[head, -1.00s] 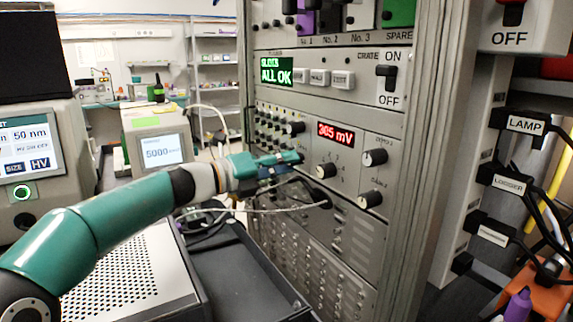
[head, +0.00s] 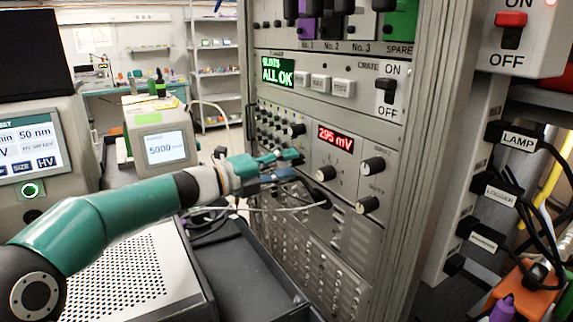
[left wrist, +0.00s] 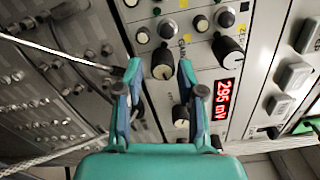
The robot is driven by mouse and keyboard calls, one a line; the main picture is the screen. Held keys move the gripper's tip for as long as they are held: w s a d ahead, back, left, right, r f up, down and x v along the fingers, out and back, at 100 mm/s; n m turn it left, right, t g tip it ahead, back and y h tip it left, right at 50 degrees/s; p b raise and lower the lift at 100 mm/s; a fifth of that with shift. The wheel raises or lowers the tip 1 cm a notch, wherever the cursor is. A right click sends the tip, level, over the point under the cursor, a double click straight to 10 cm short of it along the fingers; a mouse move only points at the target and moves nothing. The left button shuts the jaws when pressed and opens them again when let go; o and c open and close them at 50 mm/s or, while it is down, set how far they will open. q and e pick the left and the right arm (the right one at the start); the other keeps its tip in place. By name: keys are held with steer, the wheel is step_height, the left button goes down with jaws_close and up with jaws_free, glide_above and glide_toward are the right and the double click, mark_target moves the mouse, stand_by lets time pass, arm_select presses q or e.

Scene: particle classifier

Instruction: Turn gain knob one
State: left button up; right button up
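The rack panel carries a red display (head: 336,139) reading 295 mV, which also shows in the left wrist view (left wrist: 223,98). My left gripper (head: 297,163) is in front of the panel, left of and below the display. In the left wrist view its fingers (left wrist: 158,68) are open. A pale-faced knob (left wrist: 163,62) shows between the fingertips, with no clear contact; the head view hides it behind the gripper. A second pale-faced knob (left wrist: 181,115) is beside the right finger, and a large black knob (left wrist: 228,48) is farther right. My right gripper is out of view.
Two black knobs (head: 373,165) (head: 367,205) are right of the display. A thin pale cable (left wrist: 55,50) runs to the left finger's side. An ALL OK screen (head: 278,74) and an ON/OFF switch (head: 386,90) are above. A black tray (head: 235,265) lies below my arm.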

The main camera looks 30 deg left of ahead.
arm_select(q)
steer(key=shift+o, duration=0.4)
steer(key=v, duration=1.2)
